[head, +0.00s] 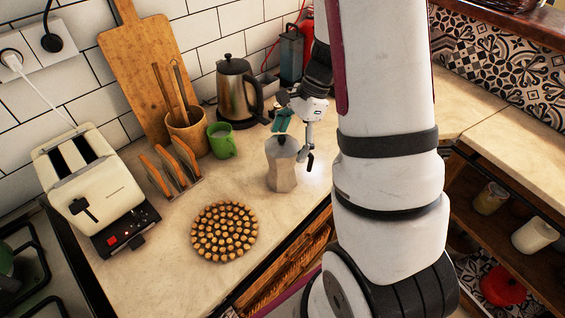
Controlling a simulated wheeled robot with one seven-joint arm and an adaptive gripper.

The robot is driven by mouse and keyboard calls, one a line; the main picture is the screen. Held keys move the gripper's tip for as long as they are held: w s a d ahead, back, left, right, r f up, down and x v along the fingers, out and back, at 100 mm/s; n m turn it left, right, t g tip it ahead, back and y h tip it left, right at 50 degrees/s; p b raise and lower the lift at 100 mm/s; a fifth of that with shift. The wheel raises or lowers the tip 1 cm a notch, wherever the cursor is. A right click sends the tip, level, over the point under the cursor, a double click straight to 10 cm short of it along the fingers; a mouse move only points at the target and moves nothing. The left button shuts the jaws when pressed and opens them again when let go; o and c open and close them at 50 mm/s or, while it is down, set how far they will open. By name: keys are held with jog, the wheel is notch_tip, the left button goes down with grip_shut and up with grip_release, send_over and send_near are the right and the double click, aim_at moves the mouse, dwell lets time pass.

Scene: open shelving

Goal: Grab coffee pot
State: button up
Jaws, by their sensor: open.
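The coffee pot, a silver faceted moka pot (282,170) with a dark handle on its right, stands upright on the countertop near its front edge. My gripper (293,138) is open just above and behind the pot's top. One finger with a teal pad is over the lid area, and the other hangs to the right near the handle. I cannot tell whether a finger touches the pot. Nothing shows between the fingers, and part of the pot's top is hidden by them.
A steel kettle (236,92), green mug (221,141) and utensil holder (188,134) stand behind on the left. A toast rack (177,165), toaster (88,190) and round trivet (224,232) are further left. Shelves (470,180) are right. Countertop between pot and trivet is clear.

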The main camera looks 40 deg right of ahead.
jog(key=x, duration=0.5)
jog(key=shift+a+p, duration=0.1)
jog(key=shift+p, duration=0.2)
jog(key=shift+c, duration=0.2)
jog(key=shift+w, duration=0.1)
jog(key=c, duration=1.7)
